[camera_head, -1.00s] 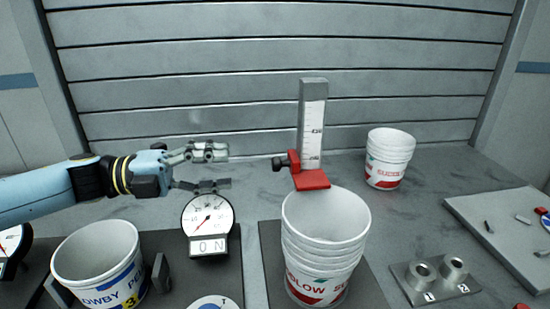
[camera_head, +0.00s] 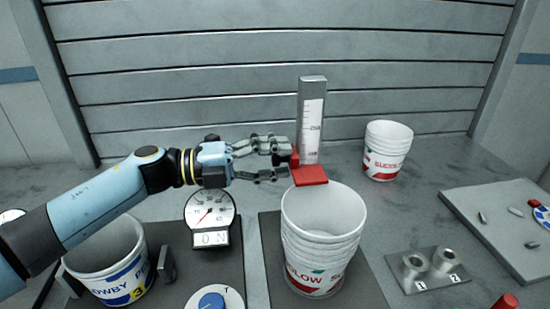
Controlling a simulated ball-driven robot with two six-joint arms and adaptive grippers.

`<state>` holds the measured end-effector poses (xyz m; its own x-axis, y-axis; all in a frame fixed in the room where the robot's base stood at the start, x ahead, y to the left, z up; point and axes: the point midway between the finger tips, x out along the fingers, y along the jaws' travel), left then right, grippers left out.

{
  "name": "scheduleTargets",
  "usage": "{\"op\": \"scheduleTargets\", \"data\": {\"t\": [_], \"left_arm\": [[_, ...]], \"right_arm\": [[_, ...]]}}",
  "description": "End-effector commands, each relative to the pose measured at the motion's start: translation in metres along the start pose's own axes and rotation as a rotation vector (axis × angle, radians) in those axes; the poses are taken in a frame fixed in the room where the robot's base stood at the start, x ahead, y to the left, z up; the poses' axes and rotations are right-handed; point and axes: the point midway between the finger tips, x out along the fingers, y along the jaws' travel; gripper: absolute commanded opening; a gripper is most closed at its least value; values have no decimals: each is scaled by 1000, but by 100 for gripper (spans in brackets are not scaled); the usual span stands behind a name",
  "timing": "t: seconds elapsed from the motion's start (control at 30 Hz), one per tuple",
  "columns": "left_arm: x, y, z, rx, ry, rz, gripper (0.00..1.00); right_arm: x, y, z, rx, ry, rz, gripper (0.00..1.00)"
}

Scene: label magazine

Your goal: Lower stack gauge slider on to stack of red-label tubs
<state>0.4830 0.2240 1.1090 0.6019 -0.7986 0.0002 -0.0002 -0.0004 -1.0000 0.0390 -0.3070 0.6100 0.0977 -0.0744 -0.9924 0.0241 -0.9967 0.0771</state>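The stack gauge is an upright grey post with a white scale (camera_head: 312,130). Its red slider (camera_head: 310,175) has a flat plate that sits just above the back rim of the tub stack, with a small gap. The stack of white red-label tubs (camera_head: 322,240) stands upright in front of the post. My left gripper (camera_head: 287,162) comes in from the left at the slider's height. Its two fingers are apart, one above the other, with tips beside the red slider block. My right gripper is out of view.
Another red-label tub stack (camera_head: 387,151) stands at the back right. A dial gauge (camera_head: 210,211) and a blue-label tub (camera_head: 105,250) are at the left, under my arm.

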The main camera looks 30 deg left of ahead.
Motion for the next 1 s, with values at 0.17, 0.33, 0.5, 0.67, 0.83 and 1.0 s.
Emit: {"op": "scheduleTargets", "data": {"t": [0.17, 0.33, 0.5, 0.67, 0.83, 1.0], "left_arm": [[0, 0, 0, 0, 0, 0, 15], [0, 0, 0, 0, 0, -1, 1], [0, 4, 0, 1, 0, -1, 1], [0, 4, 0, 1, -1, 0, 1], [0, 3, 0, 1, -1, 0, 39], [0, 3, 0, 1, -1, -1, 47]], "right_arm": [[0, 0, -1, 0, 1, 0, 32], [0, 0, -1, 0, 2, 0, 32], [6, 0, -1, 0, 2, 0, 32], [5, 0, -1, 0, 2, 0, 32], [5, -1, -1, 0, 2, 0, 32], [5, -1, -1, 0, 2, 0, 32]]}}
